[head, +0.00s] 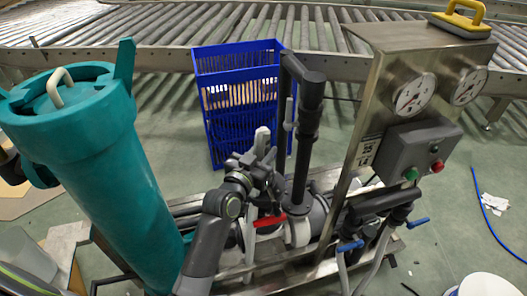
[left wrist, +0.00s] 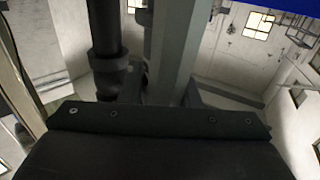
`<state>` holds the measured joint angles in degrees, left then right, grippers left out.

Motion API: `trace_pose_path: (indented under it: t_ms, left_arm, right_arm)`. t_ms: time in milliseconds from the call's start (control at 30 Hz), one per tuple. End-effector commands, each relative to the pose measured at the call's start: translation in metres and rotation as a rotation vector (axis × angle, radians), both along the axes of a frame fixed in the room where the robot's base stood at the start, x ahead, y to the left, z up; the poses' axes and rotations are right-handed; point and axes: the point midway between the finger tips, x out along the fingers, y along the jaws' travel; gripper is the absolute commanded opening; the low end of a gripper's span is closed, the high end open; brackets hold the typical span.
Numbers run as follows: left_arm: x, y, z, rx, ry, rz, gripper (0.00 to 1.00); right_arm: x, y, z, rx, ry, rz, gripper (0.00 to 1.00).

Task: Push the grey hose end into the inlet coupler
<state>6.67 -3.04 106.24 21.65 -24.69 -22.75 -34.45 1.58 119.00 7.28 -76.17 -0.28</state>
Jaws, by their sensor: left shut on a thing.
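My left gripper (head: 262,158) is in the middle of the head view, just left of the tall black pipe. It is shut on a light grey piece, which looks like the grey hose end (head: 262,138) and stands roughly upright above the jaws. In the left wrist view a grey upright piece, probably the hose end (left wrist: 175,45), rises past the dark gripper body beside a black pipe (left wrist: 105,35). The fingertips are hard to make out. I cannot clearly pick out the inlet coupler; it may belong to the black pipework (head: 303,130). My right gripper is not in view.
A teal filter housing (head: 100,170) stands at the left. A blue crate stack (head: 225,75) is behind the gripper. A steel panel (head: 365,105) with gauges and a button box stands at the right. A red valve handle (head: 270,221) lies low near the pipe. A roller conveyor (head: 150,25) crosses the back.

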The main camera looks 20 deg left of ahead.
Motion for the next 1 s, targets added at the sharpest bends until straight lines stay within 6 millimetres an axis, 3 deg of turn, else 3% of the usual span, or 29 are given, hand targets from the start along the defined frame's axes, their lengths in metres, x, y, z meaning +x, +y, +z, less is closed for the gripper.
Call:
trace_pose_path:
  t_ms: [567,600,700,767,1000]
  left_arm:
    - [0.000,0.000,-0.015,0.000,-0.002,0.000,0.00]
    - [0.000,0.000,-0.013,0.000,-0.002,0.000,0.34]
    - [0.000,0.000,-0.013,0.000,-0.002,0.000,0.47]
    - [0.000,0.000,-0.014,0.000,-0.001,0.000,0.55]
    - [0.000,0.000,-0.015,0.000,0.002,0.000,0.55]
  right_arm:
    - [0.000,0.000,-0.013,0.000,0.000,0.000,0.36]
    - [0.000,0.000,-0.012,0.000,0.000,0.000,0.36]
    - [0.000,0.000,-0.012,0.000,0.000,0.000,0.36]
    - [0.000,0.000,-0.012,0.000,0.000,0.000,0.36]
    - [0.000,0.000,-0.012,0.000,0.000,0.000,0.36]
